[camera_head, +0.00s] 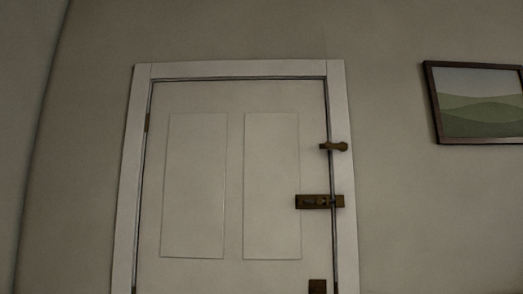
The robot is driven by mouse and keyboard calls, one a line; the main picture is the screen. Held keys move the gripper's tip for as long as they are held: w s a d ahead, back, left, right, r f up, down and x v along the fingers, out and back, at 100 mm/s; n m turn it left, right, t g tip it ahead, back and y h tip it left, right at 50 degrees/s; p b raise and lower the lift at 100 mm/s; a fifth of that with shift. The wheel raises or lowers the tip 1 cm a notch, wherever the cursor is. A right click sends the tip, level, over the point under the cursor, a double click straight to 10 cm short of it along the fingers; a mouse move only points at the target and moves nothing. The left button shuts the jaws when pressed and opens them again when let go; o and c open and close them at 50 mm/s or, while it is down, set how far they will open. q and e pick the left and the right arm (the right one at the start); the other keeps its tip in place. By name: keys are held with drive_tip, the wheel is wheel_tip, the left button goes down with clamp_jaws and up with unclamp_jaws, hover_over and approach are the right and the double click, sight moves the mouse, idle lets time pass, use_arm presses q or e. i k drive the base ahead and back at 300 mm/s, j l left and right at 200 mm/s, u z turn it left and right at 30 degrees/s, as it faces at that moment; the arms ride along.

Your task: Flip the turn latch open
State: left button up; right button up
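A white panelled door (222,190) stands shut in its white frame (343,180). A small dark brass latch (333,147) sits at the upper right; its bar lies level across the gap between door and frame. Below it, a larger brass plate (319,202) with a bolt or knob in its middle also spans the gap. I cannot tell for sure which of the two is the turn latch. Neither of my grippers is in view, and nothing touches the door or its fittings.
The top of another dark fitting (317,286) shows on the door at the bottom edge; the rest is cut off. A hinge (147,122) is on the door's left side. A framed picture (480,102) hangs on the wall at right. The wall around is bare.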

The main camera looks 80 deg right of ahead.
sight(328, 145)
drive_tip(key=z, duration=3.05)
drive_tip(key=i+z, duration=0.35)
drive_tip(key=i, duration=0.15)
drive_tip(key=i+j+z, duration=0.3)
drive_tip(key=i, duration=0.15)
drive_tip(key=i+j+z, duration=0.15)
drive_tip(key=i+z, duration=0.2)
drive_tip(key=i, duration=0.15)
